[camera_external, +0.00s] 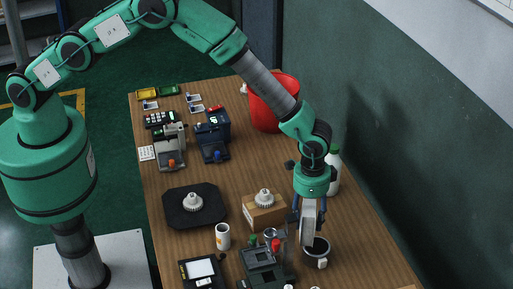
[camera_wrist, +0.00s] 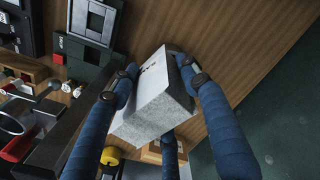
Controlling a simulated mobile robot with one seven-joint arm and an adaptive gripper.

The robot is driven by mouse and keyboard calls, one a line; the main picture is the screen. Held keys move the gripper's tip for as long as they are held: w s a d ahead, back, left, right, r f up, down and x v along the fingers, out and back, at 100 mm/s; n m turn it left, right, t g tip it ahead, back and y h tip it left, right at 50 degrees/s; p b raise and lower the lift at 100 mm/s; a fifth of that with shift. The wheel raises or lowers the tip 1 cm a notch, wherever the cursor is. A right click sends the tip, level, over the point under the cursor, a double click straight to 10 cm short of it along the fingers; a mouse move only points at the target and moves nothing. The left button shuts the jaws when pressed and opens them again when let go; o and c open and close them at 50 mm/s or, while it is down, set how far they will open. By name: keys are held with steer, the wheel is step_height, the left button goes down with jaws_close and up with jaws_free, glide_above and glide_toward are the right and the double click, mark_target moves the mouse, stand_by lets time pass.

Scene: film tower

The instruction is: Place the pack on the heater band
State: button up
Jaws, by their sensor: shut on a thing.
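My gripper (camera_external: 308,208) points down at the right part of the table. It is shut on a pale grey-white box, the pack (camera_external: 309,224), which hangs between its fingers. In the wrist view the pack (camera_wrist: 155,105) sits between the blue fingers of my gripper (camera_wrist: 162,84). A dark round ring-like thing with a pale rim (camera_external: 316,248) stands just below and beside the pack. It may be the heater band, but I cannot tell for sure. The pack's lower end overlaps it in the picture, so I cannot tell whether they touch.
A cardboard box with a white gear-like part (camera_external: 264,198) stands left of my gripper. A white bottle (camera_external: 333,172) is close behind it, and a red bucket (camera_external: 272,105) is farther back. Dark devices (camera_external: 262,266) crowd the front. Bare wood lies along the right edge.

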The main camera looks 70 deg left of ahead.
steer(key=shift+w+d+f, duration=0.1)
steer(key=shift+w+d, duration=0.4)
steer(key=shift+w, duration=0.35)
steer(key=shift+w+d+f, duration=0.1)
steer(key=shift+w+d, duration=0.35)
steer(key=shift+w, duration=0.4)
steer(key=shift+f, duration=1.7)
steer(key=shift+f, duration=0.1)
steer(key=o, duration=1.4)
steer(key=shift+f, duration=0.1)
steer(key=shift+a+r, duration=0.1)
steer(key=shift+r, duration=6.05)
